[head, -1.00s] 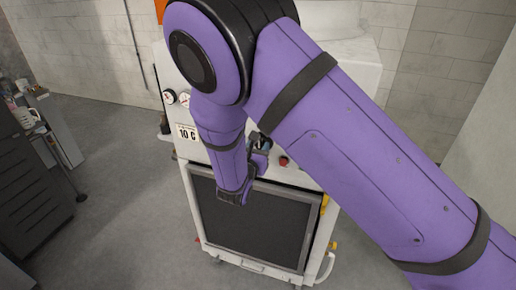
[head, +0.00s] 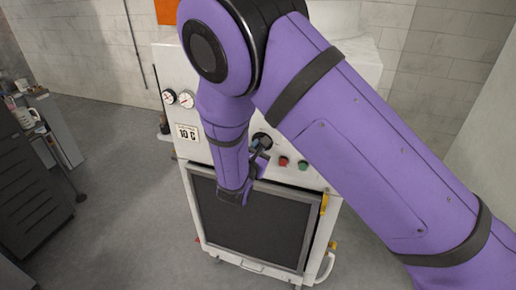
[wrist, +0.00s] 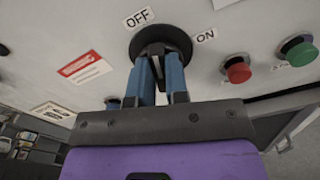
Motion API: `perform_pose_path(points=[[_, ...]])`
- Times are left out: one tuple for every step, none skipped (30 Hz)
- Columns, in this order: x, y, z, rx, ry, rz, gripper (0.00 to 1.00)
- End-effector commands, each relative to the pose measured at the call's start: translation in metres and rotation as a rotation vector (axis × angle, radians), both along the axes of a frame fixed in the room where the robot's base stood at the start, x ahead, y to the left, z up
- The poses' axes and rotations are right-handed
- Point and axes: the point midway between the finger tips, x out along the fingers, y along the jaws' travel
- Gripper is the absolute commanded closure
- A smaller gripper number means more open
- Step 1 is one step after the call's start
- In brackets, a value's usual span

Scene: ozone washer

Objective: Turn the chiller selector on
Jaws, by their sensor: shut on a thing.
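The chiller selector (wrist: 178,42) is a round black dial with a raised grip on the white machine panel. An OFF label (wrist: 139,18) is above it and an ON label (wrist: 205,36) is to its right. In the head view the selector (head: 262,138) shows just beside my arm. My gripper (wrist: 162,62) has blue fingers, one on each side of the selector's grip, and is shut on it. In the head view my gripper (head: 257,150) is partly hidden by my purple arm. The fingers cover much of the grip, so I cannot tell its exact angle.
A red button (wrist: 238,70) and a green button (wrist: 299,50) sit right of the selector. Two gauges (head: 177,98) and a 10 C sign (head: 187,133) are at the panel's left. A dark door panel (head: 255,235) is below.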

Motion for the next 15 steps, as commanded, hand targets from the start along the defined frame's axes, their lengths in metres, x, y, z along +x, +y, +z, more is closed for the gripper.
perform_pose_path(points=[[0.0000, -0.0008, 0.0000, 0.041, -0.015, -0.001, 1.00], [-0.0001, -0.0007, -0.0001, 0.069, -0.025, 0.000, 1.00], [-0.0003, -0.0006, -0.0003, 0.105, -0.037, 0.000, 1.00], [-0.0003, -0.0006, -0.0004, 0.132, -0.047, 0.000, 1.00], [-0.0002, -0.0010, -0.0005, 0.158, -0.057, 0.000, 1.00], [-0.0002, -0.0014, -0.0006, 0.195, -0.070, 0.000, 1.00], [-0.0002, -0.0015, -0.0007, 0.221, -0.079, 0.000, 1.00], [-0.0005, -0.0014, -0.0007, 0.247, -0.089, 0.000, 1.00], [-0.0007, -0.0012, -0.0009, 0.284, -0.102, 0.000, 1.00], [-0.0007, -0.0014, -0.0010, 0.310, -0.112, 0.000, 1.00], [-0.0007, -0.0017, -0.0012, 0.337, -0.121, 0.000, 1.00], [-0.0006, -0.0022, -0.0013, 0.374, -0.135, -0.001, 1.00], [-0.0006, -0.0023, -0.0014, 0.400, -0.144, -0.001, 1.00], [-0.0008, -0.0023, -0.0017, 0.426, -0.154, -0.001, 1.00], [-0.0010, -0.0021, -0.0020, 0.462, -0.166, 0.000, 1.00]])
